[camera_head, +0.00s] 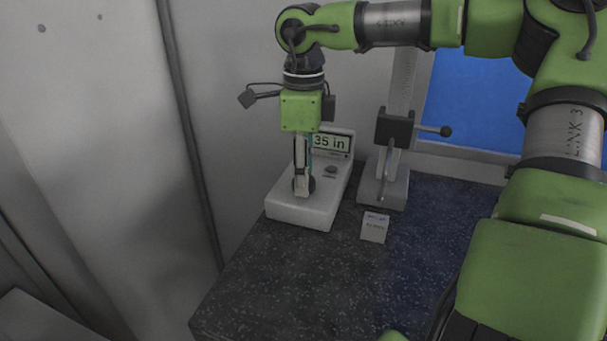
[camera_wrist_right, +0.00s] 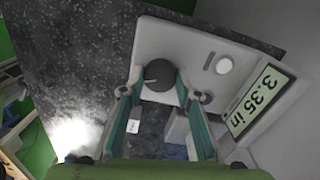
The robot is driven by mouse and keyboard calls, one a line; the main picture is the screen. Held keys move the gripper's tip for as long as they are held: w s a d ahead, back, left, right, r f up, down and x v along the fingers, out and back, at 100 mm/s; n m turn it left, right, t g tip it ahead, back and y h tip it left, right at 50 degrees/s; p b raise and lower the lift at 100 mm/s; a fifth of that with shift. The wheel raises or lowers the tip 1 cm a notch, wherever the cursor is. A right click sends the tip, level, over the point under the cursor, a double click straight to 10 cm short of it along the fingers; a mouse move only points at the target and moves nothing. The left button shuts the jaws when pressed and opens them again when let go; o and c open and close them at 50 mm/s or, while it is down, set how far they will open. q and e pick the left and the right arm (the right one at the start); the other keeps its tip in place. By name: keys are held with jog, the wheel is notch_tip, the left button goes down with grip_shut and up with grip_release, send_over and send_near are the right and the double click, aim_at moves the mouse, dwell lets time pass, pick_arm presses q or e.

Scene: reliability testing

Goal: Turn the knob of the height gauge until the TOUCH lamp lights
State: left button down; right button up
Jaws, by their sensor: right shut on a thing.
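The height gauge has a white housing (camera_head: 318,215) with a tilted display (camera_head: 331,142); in the right wrist view the display (camera_wrist_right: 252,101) reads 3.35 in. Its round dark knob (camera_wrist_right: 160,74) has a pale pointer mark. My right gripper (camera_head: 303,186) points down over the housing and is shut on the knob, whose lower part it hides in the head view. In the right wrist view the fingers (camera_wrist_right: 165,92) stand either side of the knob. A pale round disc (camera_wrist_right: 224,65), perhaps the lamp, looks unlit; no TOUCH lettering is readable. My left gripper is not in view.
A grey stand (camera_head: 384,190) with an upright column, dark slider (camera_head: 394,128) and ball-ended lever (camera_head: 445,131) stands right of the housing. A small white card (camera_head: 375,227) lies in front. The dark speckled worktop (camera_head: 330,285) is clear towards the front. A grey wall is at left.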

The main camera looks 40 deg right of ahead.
jog(key=n, duration=0.5)
jog(key=shift+r+n, duration=0.1)
jog(key=shift+n, duration=0.2)
dwell(0.4)
jog(key=o, duration=1.1)
notch_tip(320, 180, up, 12)
dwell(0.4)
